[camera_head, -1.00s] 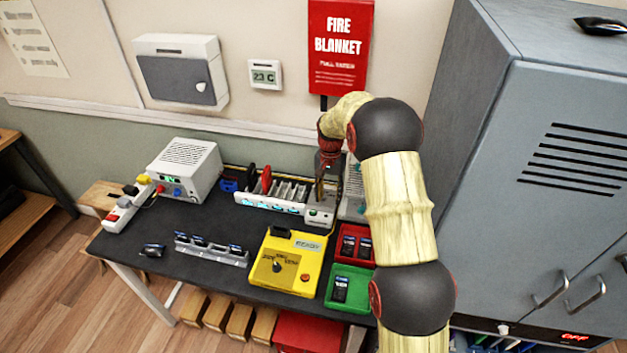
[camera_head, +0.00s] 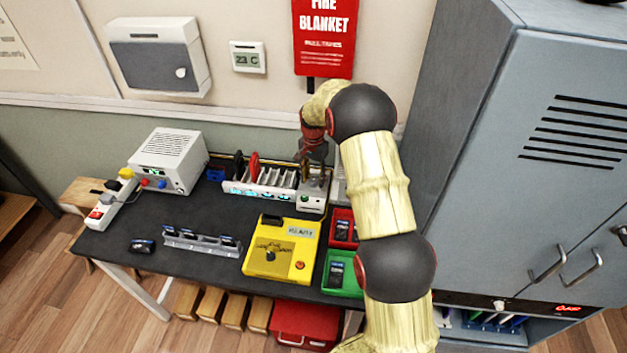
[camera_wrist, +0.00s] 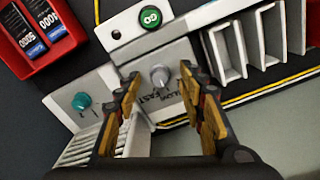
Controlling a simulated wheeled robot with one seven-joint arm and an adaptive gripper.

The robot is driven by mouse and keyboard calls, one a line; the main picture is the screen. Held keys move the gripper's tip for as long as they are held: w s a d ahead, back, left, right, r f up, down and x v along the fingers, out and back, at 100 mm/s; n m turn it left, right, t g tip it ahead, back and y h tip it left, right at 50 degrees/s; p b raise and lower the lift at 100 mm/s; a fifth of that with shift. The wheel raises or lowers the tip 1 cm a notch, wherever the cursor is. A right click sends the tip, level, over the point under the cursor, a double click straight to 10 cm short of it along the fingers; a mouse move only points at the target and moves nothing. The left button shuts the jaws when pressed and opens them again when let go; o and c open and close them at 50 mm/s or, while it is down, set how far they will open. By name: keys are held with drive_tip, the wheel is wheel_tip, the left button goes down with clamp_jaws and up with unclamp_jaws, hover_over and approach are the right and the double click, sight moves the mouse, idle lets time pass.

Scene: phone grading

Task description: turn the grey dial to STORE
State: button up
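The grey dial (camera_wrist: 160,77) is a small round knob on the pale end panel of the slotted charger, in the wrist view. The lettering beside it seems to include FAST; other letters are partly covered by the fingers, and I cannot read STORE. My gripper (camera_wrist: 161,84) is open, with one brown finger on each side of the dial. I cannot tell whether either finger touches it.
A green button (camera_wrist: 150,17) and a teal knob (camera_wrist: 81,101) lie close by. A red bin (camera_wrist: 72,40) holds labelled batteries. A yellow READY box (camera_head: 281,250) and a green bin (camera_head: 337,284) stand in front. A grey cabinet (camera_head: 480,120) rises on the right.

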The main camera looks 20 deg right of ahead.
drive_tip(key=shift+f, duration=0.25)
drive_tip(key=shift+c, duration=0.4)
clamp_jaws()
